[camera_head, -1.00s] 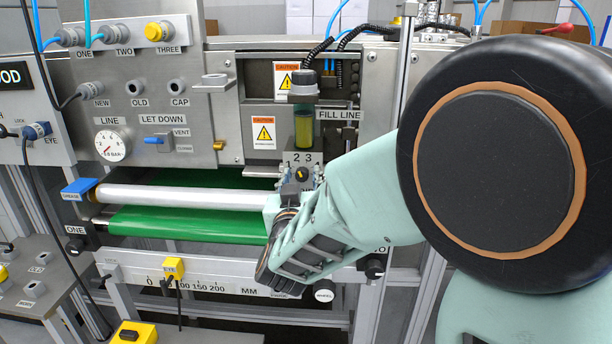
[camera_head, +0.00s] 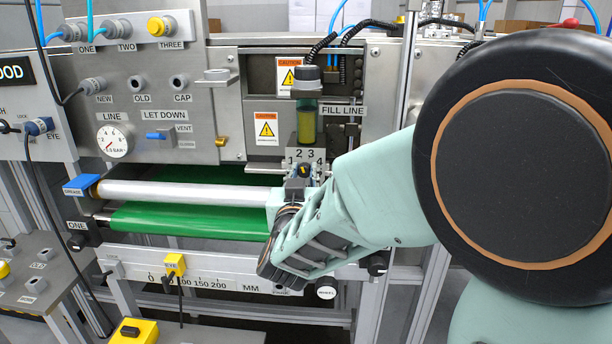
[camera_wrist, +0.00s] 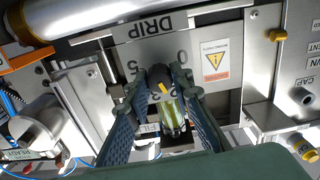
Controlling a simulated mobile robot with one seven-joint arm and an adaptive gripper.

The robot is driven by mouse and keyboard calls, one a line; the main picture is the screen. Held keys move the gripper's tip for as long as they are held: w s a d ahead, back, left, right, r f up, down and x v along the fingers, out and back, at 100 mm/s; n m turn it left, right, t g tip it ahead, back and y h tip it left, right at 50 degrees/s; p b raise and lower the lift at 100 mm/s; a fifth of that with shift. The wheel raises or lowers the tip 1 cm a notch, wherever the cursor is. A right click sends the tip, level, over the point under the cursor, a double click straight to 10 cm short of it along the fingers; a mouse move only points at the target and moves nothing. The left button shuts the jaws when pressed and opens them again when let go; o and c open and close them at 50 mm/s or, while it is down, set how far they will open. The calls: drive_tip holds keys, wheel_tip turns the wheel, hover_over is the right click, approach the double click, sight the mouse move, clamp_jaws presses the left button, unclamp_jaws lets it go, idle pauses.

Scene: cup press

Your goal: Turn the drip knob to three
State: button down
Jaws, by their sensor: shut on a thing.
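The drip knob (camera_head: 304,171) is small and black with a yellow pointer mark, below the oil bottle (camera_head: 306,125). In the wrist view the drip knob (camera_wrist: 158,75) sits between the two finger pads of my gripper (camera_wrist: 160,85), which is shut on it. The dial plate shows 2 and 3 above the knob in the head view. The DRIP label (camera_wrist: 150,27) is upside down in the wrist view, with 0 and 5 below it. The yellow mark lies on the side toward 2 and 3; which number it meets I cannot tell. My fingers cover part of the dial.
A white roller (camera_head: 185,193) and green belt (camera_head: 185,221) lie left of my gripper. A blue let-down lever (camera_head: 158,136) and a pressure gauge (camera_head: 115,141) are on the panel at left. The ruler rail (camera_head: 200,272) runs below my wrist. My arm hides the right side.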

drive_tip(key=m+b, duration=0.1)
drive_tip(key=b, duration=0.1)
drive_tip(key=m+b, duration=0.3)
drive_tip(key=m, duration=0.1)
drive_tip(key=shift+f+b, duration=0.25)
drive_tip(key=shift+b, duration=0.15)
drive_tip(key=shift+r+m+b, duration=0.15)
drive_tip(key=shift+m+b, duration=0.9)
drive_tip(key=shift+m, duration=0.35)
drive_tip(key=shift+r, duration=0.1)
drive_tip(key=c, duration=1.7)
unclamp_jaws()
